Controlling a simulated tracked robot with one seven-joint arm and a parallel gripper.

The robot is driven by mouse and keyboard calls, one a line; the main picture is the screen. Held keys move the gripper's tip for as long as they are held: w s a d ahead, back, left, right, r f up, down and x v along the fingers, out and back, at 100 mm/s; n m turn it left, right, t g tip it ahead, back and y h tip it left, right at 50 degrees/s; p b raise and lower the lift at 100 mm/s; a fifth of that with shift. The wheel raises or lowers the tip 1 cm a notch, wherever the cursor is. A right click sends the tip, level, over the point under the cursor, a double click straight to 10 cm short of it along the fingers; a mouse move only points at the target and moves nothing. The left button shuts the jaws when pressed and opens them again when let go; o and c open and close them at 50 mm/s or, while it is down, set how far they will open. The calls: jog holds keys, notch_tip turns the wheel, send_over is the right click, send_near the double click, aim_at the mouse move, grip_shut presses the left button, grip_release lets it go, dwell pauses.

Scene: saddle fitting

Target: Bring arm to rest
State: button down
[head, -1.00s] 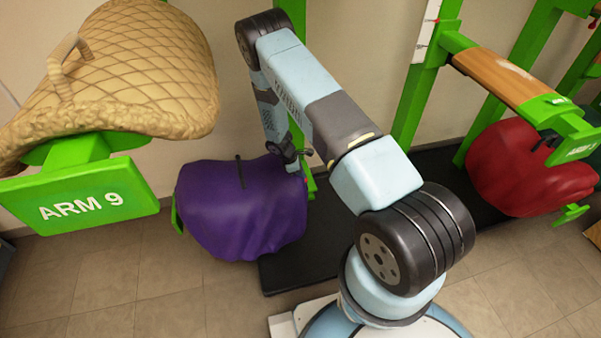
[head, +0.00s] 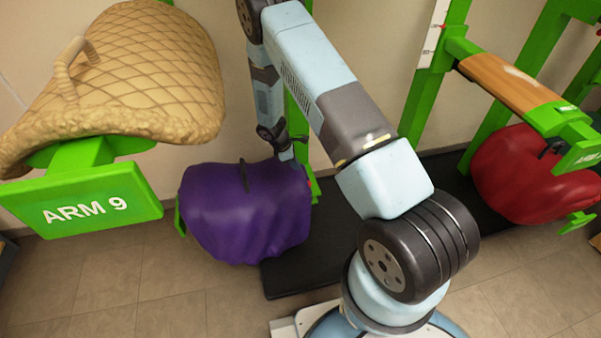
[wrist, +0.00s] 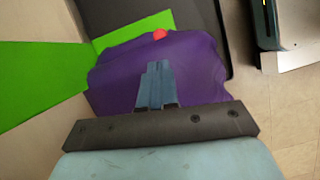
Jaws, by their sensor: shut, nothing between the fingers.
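My arm reaches up from its base and bends down on the far side, towards the purple covered form (head: 245,212) on the low rack. My gripper (head: 287,156) is small in the head view, beside the upper right part of the purple cover. In the wrist view my gripper (wrist: 157,70) is shut and empty, its blue-grey fingers together in front of the purple cover (wrist: 205,75). I cannot tell whether the fingertips touch it.
A tan quilted saddle (head: 140,75) sits on the green ARM 9 bracket (head: 85,209) at left. A red covered form (head: 525,175) and a wooden-topped green arm (head: 510,85) stand at right. A green upright (head: 297,110) rises behind my arm. Tiled floor (head: 130,285) is open in front.

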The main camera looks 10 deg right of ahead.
jog(key=s+d+r+m+t+y, duration=0.1)
jog(key=s+r+m, duration=0.15)
jog(key=r, duration=1.05)
jog(key=s+d+r+m, duration=0.1)
jog(key=r+m, duration=0.2)
jog(key=r, duration=1)
jog(key=s+d+r+m+t+y, duration=0.1)
jog(key=s+r+m, duration=0.1)
jog(key=r, duration=1.1)
jog(key=s+d+r+m+t+y, duration=0.15)
jog(key=s+r+m, duration=0.35)
jog(key=s+r, duration=0.85)
jog(key=s+r+m+t, duration=0.1)
jog(key=s+r+m, duration=0.1)
jog(key=s, duration=0.6)
jog(key=s+r+m+t, duration=0.1)
jog(key=s+r, duration=0.2)
jog(key=s, duration=0.5)
jog(key=shift+s+d+r+m+t+y, duration=0.2)
jog(key=shift+s+r+m+t+y, duration=0.15)
jog(key=shift+y, duration=0.1)
